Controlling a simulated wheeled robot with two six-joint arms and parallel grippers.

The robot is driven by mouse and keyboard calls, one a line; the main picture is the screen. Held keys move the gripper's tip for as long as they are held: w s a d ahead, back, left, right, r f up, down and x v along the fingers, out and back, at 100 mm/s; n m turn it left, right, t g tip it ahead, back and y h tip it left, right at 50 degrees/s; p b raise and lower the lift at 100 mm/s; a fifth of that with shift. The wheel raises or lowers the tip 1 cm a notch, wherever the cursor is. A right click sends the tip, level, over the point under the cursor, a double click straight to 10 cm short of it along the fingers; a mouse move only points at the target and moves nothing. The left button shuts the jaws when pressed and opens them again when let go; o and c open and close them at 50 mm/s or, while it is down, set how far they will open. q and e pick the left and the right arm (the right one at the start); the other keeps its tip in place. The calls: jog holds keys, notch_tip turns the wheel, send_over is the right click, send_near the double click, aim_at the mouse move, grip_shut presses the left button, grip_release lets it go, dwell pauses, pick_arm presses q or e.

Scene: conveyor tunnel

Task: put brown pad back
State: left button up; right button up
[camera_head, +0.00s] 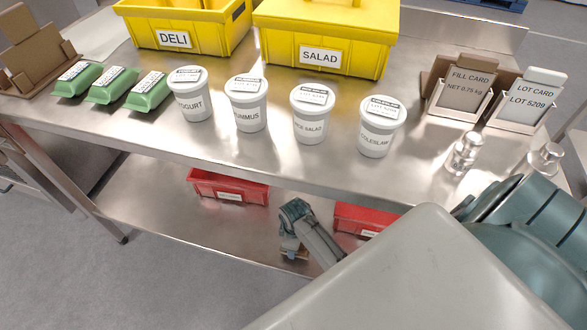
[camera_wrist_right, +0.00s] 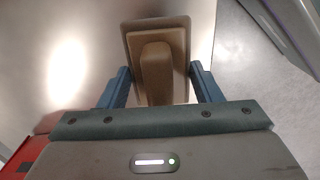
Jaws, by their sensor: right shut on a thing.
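The brown pad (camera_wrist_right: 173,36), a flat brown block with a raised grip, shows in the right wrist view between the two blue fingers of my right gripper (camera_wrist_right: 160,76). In the head view my right gripper (camera_head: 292,237) is low, over the lower shelf, between two red bins. I cannot tell whether the pad touches the shelf. My left gripper is not in view.
On the lower shelf (camera_head: 160,210) stand a left red bin (camera_head: 228,188) and a right red bin (camera_head: 362,218), partly hidden by my arm. The tabletop (camera_head: 250,150) above holds white tubs, green packs, yellow bins, card holders and metal weights. The lower shelf's left part is clear.

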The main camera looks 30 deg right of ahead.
jog(key=shift+w+d+f, duration=0.15)
jog(key=shift+w+d, duration=0.2)
jog(key=shift+w, duration=0.3)
jog(key=shift+w+d, duration=0.3)
jog(key=shift+w, duration=0.25)
notch_tip(320, 180, down, 3)
jog(key=shift+s+r+b, duration=0.1)
jog(key=shift+b, duration=0.6)
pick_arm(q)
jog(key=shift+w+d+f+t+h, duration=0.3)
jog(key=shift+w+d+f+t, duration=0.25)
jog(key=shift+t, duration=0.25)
pick_arm(e)
jog(key=shift+f, duration=0.35)
jog(key=o, duration=1)
jog(key=shift+f, duration=0.1)
jog(key=shift+o, duration=0.2)
